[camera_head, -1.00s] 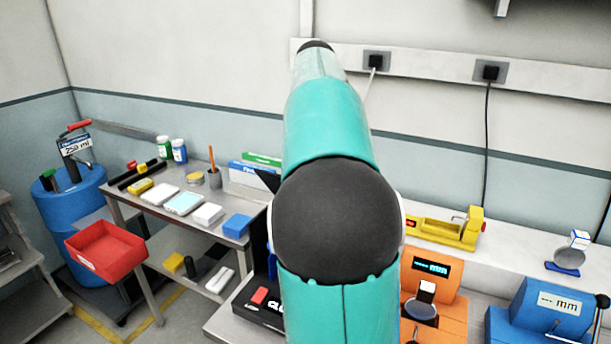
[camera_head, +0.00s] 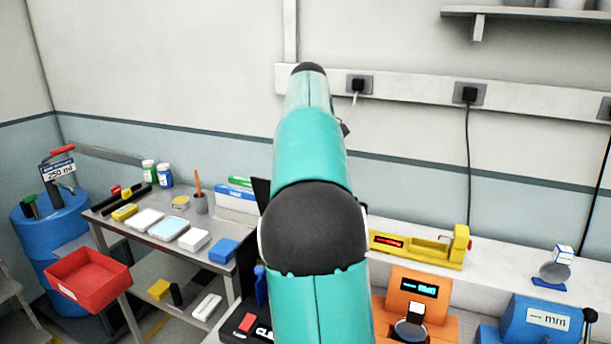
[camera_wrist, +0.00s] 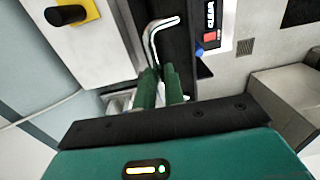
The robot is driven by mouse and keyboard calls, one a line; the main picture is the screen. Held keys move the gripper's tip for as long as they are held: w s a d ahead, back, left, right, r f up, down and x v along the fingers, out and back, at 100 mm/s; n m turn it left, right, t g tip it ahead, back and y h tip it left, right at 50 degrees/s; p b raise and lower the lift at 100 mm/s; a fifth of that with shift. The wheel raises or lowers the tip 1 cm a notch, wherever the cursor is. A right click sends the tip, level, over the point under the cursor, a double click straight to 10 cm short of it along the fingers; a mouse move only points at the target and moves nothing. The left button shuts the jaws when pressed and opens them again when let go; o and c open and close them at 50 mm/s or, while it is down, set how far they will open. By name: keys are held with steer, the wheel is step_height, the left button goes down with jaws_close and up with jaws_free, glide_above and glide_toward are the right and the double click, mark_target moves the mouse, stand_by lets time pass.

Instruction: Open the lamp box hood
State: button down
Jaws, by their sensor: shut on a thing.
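The lamp box shows as a black body with a red button and white lettering (camera_head: 248,328) at the lower middle of the head view, partly behind my arm. A dark panel, apparently its hood (camera_head: 262,192), stands about upright at the left edge of my arm. In the wrist view the black hood (camera_wrist: 180,32) runs up from my fingers, with a bent silver handle (camera_wrist: 152,38) on it. My gripper (camera_wrist: 160,85) has its green fingers shut on the lower part of this handle. My fingers hide the grip point, and my arm hides most of the box in the head view.
An orange gauge (camera_head: 418,288), a blue gauge (camera_head: 540,318) and a yellow device (camera_head: 420,246) stand to the right. A metal table (camera_head: 115,212) with small boxes and a red bin (camera_head: 88,280) are at the left. The wall with sockets is behind.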

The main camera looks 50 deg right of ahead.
steer(key=shift+d+f, duration=0.1)
steer(key=shift+f, duration=0.15)
steer(key=c, duration=1.5)
jaws_free()
steer(key=shift+r, duration=0.2)
steer(key=shift+d+r, duration=0.15)
steer(key=shift+r, duration=3.6)
